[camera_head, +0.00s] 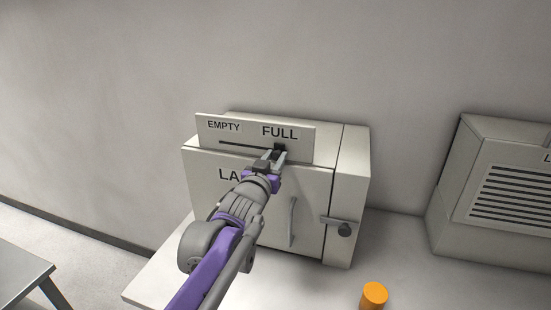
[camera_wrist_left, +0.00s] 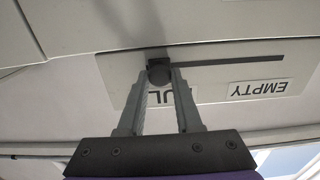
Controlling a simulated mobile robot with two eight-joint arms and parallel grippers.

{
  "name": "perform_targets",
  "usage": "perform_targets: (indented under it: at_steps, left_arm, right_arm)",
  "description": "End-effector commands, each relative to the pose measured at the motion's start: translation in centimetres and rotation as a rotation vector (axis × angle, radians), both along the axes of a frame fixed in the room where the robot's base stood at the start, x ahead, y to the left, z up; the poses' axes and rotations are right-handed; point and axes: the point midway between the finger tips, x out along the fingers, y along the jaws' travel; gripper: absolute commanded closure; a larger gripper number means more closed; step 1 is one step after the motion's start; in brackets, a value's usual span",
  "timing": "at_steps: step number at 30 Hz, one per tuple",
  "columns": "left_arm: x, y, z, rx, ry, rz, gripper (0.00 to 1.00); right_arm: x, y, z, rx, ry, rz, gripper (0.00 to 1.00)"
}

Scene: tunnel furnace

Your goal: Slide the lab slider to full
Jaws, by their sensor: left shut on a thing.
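The lab slider is a pale panel (camera_head: 210,137) marked EMPTY at the left and FULL at the right, with a dark horizontal slot (camera_head: 235,144). Its dark knob (camera_head: 279,147) stands at the right end of the slot, below the word FULL. My left gripper (camera_head: 274,156) is shut on the knob. My right gripper is not in view.
The panel stands on a white cabinet (camera_head: 310,205) with a door handle (camera_head: 292,222) and a latch (camera_head: 343,228). An orange cylinder (camera_head: 374,294) stands on the white table (camera_head: 300,285). A vented box (camera_head: 480,200) is at the right. A grey table (camera_head: 18,272) is at lower left.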

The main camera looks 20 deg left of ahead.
Motion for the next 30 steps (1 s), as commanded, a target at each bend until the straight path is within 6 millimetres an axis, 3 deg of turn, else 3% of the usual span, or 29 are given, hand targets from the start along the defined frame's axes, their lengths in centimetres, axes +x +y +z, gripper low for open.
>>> perform_targets:
  at_steps: [6,7,12,23,30]
  left_arm:
    - [0.0,-0.3,0.0,-0.002,-0.001,-0.005,1.00]
    - [0.0,-0.3,-0.1,-0.002,-0.001,-0.005,0.65]
    - [0.0,-0.2,0.0,-0.002,0.000,-0.004,0.37]
    - [-0.4,-0.1,0.0,-0.001,0.000,-0.002,0.37]
    - [-4.1,0.0,-0.1,-0.003,0.000,-0.002,0.37]
  right_arm:
    - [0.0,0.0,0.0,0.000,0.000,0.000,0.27]
    - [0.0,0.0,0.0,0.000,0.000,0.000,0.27]
    - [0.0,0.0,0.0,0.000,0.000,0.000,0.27]
    - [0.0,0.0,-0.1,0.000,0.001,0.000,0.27]
    - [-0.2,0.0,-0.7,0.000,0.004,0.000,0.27]
